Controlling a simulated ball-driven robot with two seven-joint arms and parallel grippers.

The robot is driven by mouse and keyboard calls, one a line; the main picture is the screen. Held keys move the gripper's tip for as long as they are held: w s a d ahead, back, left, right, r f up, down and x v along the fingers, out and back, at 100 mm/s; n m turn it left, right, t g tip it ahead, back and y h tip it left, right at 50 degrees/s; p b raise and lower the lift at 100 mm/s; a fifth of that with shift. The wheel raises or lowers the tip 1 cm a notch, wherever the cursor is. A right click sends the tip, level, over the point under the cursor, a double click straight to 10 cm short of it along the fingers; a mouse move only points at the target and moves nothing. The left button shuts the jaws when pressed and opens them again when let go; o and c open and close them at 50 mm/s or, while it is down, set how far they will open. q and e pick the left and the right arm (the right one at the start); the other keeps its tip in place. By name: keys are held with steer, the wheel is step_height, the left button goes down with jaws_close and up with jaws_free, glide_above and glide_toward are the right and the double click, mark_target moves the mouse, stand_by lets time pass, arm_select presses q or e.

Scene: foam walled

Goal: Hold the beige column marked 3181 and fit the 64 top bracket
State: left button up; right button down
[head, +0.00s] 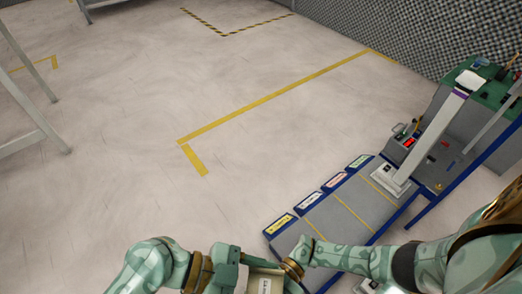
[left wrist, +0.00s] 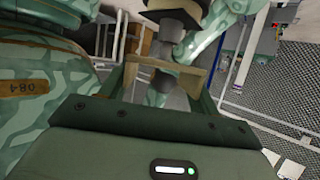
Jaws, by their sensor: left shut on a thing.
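My left gripper (head: 250,278) is at the bottom edge of the head view, shut on a beige piece (head: 266,283) with dark printing too small to read. In the left wrist view a beige bar (left wrist: 172,75) spans between the left gripper's two green fingers (left wrist: 160,90). The lower part of the piece is cut off by the frame. My right arm reaches in from the right and ends close beside the beige piece; the jaws there are not clearly seen. I cannot make out a 3181 mark or a 64 bracket.
A blue-edged grey platform (head: 330,215) with coloured labels along its left side lies ahead right. On it stands an upright whitish post (head: 434,135) with a purple band. A green-grey unit (head: 445,155) with a red display is behind.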

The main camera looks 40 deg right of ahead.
arm_select(q)
steer(key=shift+f, duration=0.85)
steer(key=o, duration=1.2)
steer(key=shift+c, duration=0.2)
steer(key=v, duration=1.2)
arm_select(e)
steer(key=shift+c, duration=1.9)
jaws_free()
